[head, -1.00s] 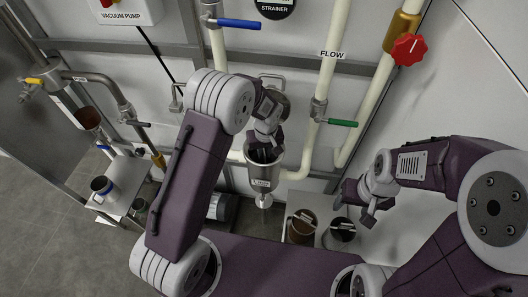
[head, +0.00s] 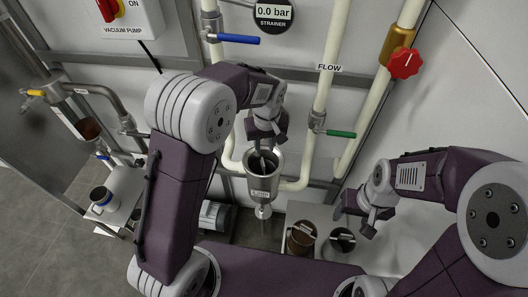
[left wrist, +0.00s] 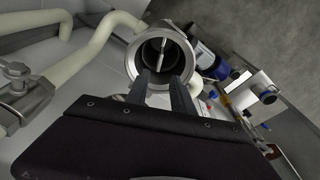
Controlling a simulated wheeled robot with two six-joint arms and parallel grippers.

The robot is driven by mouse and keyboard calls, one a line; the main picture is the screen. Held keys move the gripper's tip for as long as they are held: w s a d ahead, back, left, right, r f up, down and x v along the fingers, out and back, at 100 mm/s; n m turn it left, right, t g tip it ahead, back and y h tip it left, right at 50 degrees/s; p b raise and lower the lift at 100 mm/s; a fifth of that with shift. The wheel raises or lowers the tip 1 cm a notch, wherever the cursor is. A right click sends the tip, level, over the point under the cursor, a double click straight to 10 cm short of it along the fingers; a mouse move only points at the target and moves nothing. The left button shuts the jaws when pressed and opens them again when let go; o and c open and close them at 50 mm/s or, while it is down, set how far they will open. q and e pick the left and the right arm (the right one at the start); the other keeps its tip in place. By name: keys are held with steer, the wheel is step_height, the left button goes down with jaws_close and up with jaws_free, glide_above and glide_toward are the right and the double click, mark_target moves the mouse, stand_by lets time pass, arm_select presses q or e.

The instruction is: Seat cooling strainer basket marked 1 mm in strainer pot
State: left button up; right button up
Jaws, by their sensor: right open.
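The strainer pot (head: 263,188) is a metal cup on the pipework in the middle of the head view. In the left wrist view its round rim (left wrist: 133,62) faces me. Inside it I see a dark round inner wall and a thin light bar (left wrist: 157,52), which look like a basket with its handle; no mark is legible. My left gripper (head: 262,150) is at the pot's mouth. In the left wrist view its fingers (left wrist: 163,85) are apart, one on each side of the bar's lower end, with nothing visibly gripped. My right gripper (head: 366,222) is open and empty at the right.
A brown basket (head: 300,243) and a dark basket (head: 341,244), both with bar handles, stand on a light bench at lower right. A green-handled valve (head: 340,134) and cream pipes (head: 331,100) flank the pot. A small stand (head: 122,190) holds a cup at left.

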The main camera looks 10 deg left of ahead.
arm_select(q)
steer(key=s+a+f+m, duration=0.1)
steer(key=s+a, duration=0.2)
steer(key=s, duration=0.3)
steer(key=s+a+f+m, duration=0.1)
steer(key=s+a+m, duration=0.1)
steer(key=s, duration=0.3)
steer(key=s+a+f+m+h, duration=0.1)
steer(key=s+a, duration=0.2)
steer(key=s, duration=0.3)
steer(key=shift+s+a, duration=0.35)
steer(key=shift+a, duration=0.05)
steer(key=shift+s, duration=0.1)
